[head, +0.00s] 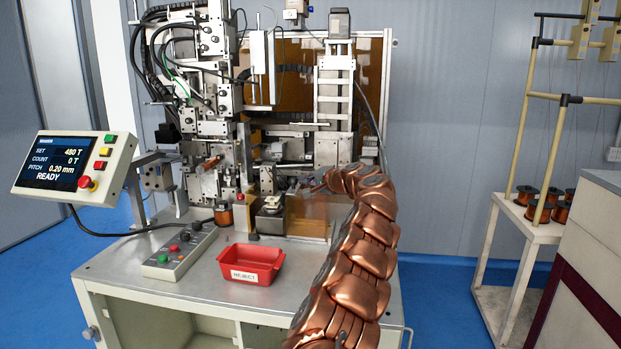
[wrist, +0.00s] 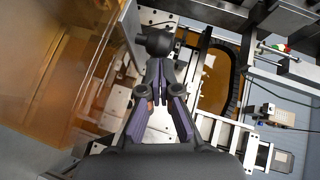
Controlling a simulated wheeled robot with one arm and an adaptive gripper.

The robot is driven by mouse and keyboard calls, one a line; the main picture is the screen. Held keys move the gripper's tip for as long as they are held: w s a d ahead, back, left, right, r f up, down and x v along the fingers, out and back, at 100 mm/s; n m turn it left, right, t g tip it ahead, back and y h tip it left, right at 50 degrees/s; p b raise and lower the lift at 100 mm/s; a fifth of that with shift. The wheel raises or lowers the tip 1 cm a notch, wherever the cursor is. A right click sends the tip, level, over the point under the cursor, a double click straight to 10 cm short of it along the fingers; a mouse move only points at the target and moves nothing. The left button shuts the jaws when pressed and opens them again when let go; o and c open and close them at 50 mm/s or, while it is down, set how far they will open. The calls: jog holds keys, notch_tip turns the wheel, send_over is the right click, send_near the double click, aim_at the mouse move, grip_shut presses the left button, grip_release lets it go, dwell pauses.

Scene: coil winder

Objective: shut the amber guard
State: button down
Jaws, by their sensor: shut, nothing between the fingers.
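An amber see-through panel (head: 307,218), which looks like the guard, stands low at the front of the winder, partly hidden by my arm in the head view. In the wrist view a large amber pane (wrist: 55,65) fills the left side, with a grey edge at its right. My gripper (head: 308,188) is in front of the machine, just above the low panel. In the wrist view my gripper (wrist: 160,65) is shut and empty. A black knob-like part (wrist: 155,40) lies just beyond the fingertips; I cannot tell whether they touch it.
A red reject bin (head: 250,263) and a button box (head: 180,250) sit on the bench top. A larger amber sheet (head: 300,70) stands behind the winding mechanism. A control panel (head: 75,165) is at left. A spool rack (head: 530,200) stands at right.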

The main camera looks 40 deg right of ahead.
dwell(0.3)
jog(key=w+a, duration=0.7)
jog(key=w, duration=0.4)
jog(key=shift+a, duration=0.4)
jog(key=shift+w+a, duration=0.1)
jog(key=shift+w, duration=0.05)
jog(key=shift+r, duration=0.1)
jog(key=s+d+r+b, duration=0.1)
jog(key=s, duration=0.5)
jog(key=s+d+r+b, duration=0.1)
jog(key=s+r, duration=0.1)
jog(key=s, duration=0.5)
jog(key=shift+d+r, duration=0.3)
jog(key=shift+d, duration=0.05)
jog(key=shift+w, duration=0.1)
